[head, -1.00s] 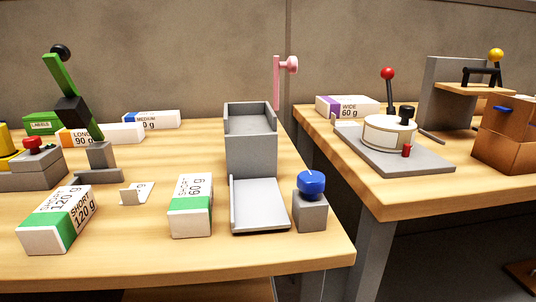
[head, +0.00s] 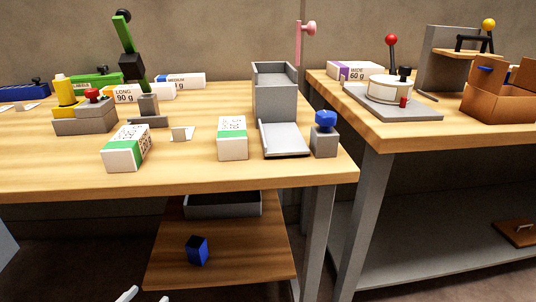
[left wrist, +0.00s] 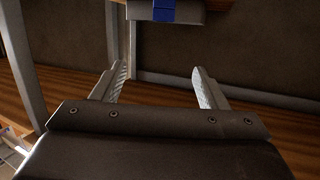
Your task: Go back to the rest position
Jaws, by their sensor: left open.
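My left gripper (head: 145,297) shows only as two pale fingertips at the bottom edge of the head view, in front of the table and below its top. In the left wrist view my left gripper (left wrist: 160,72) has its fingers wide apart with nothing between them. My right gripper is in neither view. Two green-banded SHORT reams, one on the left (head: 127,147) and one nearer the middle (head: 232,138), stand on the wooden table (head: 60,180), apart from the gripper.
A grey chute (head: 275,100) and a blue-knobbed block (head: 325,135) stand near the table's right end. A lower shelf (head: 220,275) holds a grey tray (head: 225,207) and a small blue block (head: 197,250). A second table (head: 440,133) stands right.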

